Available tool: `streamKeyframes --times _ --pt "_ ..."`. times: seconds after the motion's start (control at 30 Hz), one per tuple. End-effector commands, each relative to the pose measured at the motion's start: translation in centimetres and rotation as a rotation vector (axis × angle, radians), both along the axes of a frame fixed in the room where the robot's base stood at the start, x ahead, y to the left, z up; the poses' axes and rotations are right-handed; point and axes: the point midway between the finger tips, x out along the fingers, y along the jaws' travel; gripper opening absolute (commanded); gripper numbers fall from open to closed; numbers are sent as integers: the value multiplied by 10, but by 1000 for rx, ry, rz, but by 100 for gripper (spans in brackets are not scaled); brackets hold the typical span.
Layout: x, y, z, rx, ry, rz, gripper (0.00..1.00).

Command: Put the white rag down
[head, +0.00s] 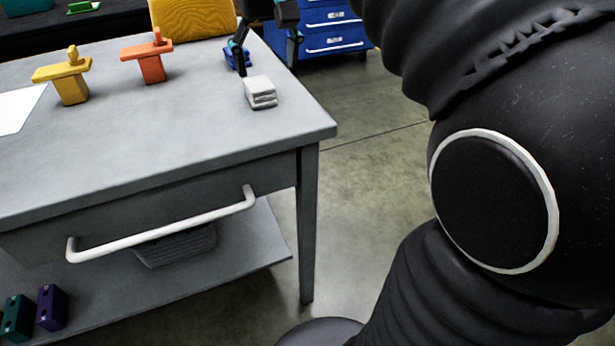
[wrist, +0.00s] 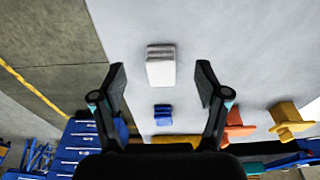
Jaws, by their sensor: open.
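The white rag (head: 260,92) is a small folded stack lying on the grey table (head: 170,150), near its right edge. In the wrist view the rag (wrist: 161,66) lies on the light tabletop between and beyond my fingertips, with space on both sides. My gripper (wrist: 161,80) is open and holds nothing. In the head view a dark finger of my gripper (head: 241,62) shows just behind the rag; the rest is partly hidden or out of the picture.
A blue block (head: 236,58) sits behind the rag. An orange T-shaped piece (head: 150,65) and a yellow one (head: 70,85) stand to the left. A white sheet (head: 15,110) lies at the left edge. A blue drawer cabinet (head: 330,30) stands behind. The tabletop front is clear.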

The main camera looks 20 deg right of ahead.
Motion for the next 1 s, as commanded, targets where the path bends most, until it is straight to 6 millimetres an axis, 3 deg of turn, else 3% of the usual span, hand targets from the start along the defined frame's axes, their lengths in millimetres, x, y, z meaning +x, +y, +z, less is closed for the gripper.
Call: streamKeyframes --times 0.03,0.2,0.5,0.7,1.0 --pt "-17 0 -11 0 -26 0 74" --pt "-63 0 -53 0 -119 0 74" --pt "-134 0 -144 1 -262 0 74" --pt "-159 1 -184 1 -316 0 74" --pt "-163 2 -192 1 -326 0 74"
